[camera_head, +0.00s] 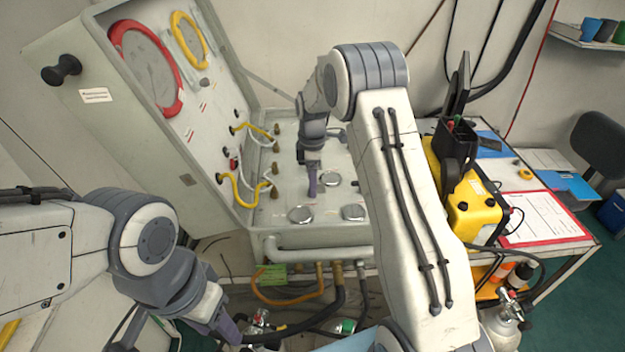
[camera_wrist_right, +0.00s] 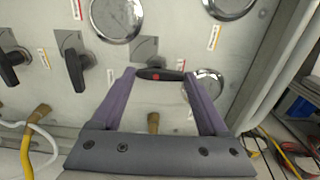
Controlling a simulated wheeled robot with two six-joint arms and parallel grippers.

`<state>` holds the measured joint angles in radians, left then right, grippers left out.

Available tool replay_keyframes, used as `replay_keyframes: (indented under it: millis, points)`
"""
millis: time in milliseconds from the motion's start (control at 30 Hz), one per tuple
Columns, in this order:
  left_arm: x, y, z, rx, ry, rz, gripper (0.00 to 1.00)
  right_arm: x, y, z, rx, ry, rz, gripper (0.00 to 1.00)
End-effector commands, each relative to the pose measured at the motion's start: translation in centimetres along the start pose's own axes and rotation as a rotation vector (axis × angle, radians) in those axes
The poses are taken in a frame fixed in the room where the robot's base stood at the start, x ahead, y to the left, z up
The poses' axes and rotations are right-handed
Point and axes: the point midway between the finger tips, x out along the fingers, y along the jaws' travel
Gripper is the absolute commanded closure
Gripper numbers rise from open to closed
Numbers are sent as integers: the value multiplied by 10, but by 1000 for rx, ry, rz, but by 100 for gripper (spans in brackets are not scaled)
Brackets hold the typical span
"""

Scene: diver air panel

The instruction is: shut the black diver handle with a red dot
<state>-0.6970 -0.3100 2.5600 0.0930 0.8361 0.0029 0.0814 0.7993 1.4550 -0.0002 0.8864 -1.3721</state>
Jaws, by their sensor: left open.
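The black handle with a red dot (camera_wrist_right: 160,75) lies crosswise on the grey panel in the right wrist view. My right gripper (camera_wrist_right: 159,77) is open, with one purple fingertip near each end of this handle; I cannot tell whether they touch it. In the head view my right gripper (camera_head: 312,185) is over the panel face (camera_head: 290,180), and the handle there is hidden or too small to tell. My left gripper (camera_head: 185,332) is open and empty at the lower left, away from the panel.
Two more black handles (camera_wrist_right: 76,70) (camera_wrist_right: 11,66) without a visible red dot stand left of it, lengthwise. Round gauges (camera_wrist_right: 117,16) sit beside them. Brass fittings and yellow hoses (camera_head: 236,190) lie left in the panel case. A yellow case (camera_head: 470,212) stands right of my right arm.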

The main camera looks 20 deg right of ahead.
Motion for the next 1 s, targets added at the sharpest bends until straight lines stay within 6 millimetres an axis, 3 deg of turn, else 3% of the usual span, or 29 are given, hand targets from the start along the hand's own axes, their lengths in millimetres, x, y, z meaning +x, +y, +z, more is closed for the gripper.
replay_keyframes:
  millis: [367,1000]
  points:
    - [0,0,0,0,0,0,50,-1,0,0,95,0,-2,78]
    - [2,0,0,0,0,0,50,-1,2,-3,659,0,0,78]
